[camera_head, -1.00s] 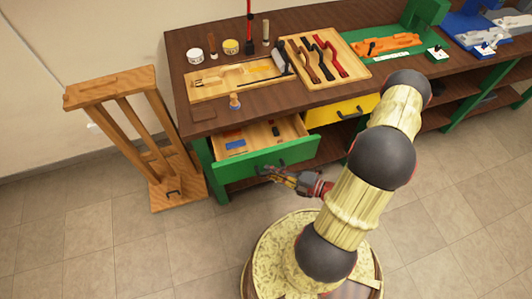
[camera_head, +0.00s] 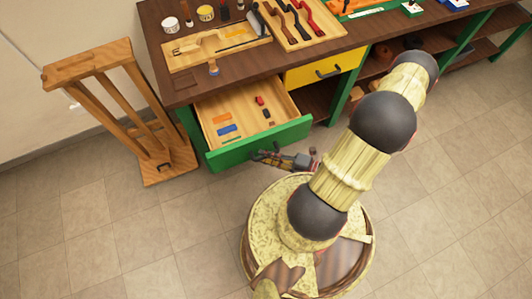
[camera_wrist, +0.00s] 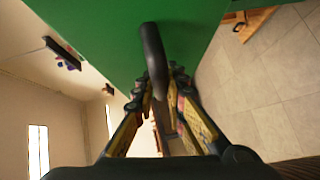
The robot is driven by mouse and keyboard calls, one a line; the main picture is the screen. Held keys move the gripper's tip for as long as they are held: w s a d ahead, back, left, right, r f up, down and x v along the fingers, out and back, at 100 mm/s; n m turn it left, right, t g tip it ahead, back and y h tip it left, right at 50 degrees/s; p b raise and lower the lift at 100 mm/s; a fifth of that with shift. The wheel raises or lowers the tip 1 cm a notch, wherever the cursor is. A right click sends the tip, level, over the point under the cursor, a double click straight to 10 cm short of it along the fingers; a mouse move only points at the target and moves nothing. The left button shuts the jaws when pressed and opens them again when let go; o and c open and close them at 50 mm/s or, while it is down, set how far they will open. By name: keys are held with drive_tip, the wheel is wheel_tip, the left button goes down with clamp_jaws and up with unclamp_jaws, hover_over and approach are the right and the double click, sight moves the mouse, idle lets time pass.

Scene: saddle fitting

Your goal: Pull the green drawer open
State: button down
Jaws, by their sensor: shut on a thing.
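The green drawer (camera_head: 262,146) is pulled out from under the dark wooden bench at its left end. Its wooden inside shows. The drawer's green front also shows in the wrist view (camera_wrist: 100,30). My gripper (camera_head: 262,157) is at the drawer front, low and in front of the bench. In the wrist view, the dark handle (camera_wrist: 152,55) reaches between the fingers of my gripper (camera_wrist: 160,85), which is shut on it. In the head view the handle is mostly hidden by the gripper.
Inside the drawer lie a blue block (camera_head: 228,131), an orange block (camera_head: 222,118) and small red and black pieces. A yellow drawer (camera_head: 325,68) is closed to the right. A wooden stand (camera_head: 120,110) is at the left. Bare floor (camera_head: 110,230) lies in front.

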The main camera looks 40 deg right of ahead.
drive_tip(key=c, duration=1.8)
unclamp_jaws()
drive_tip(key=shift+d, duration=0.1)
drive_tip(key=v, duration=1.2)
drive_tip(key=shift+f, duration=0.1)
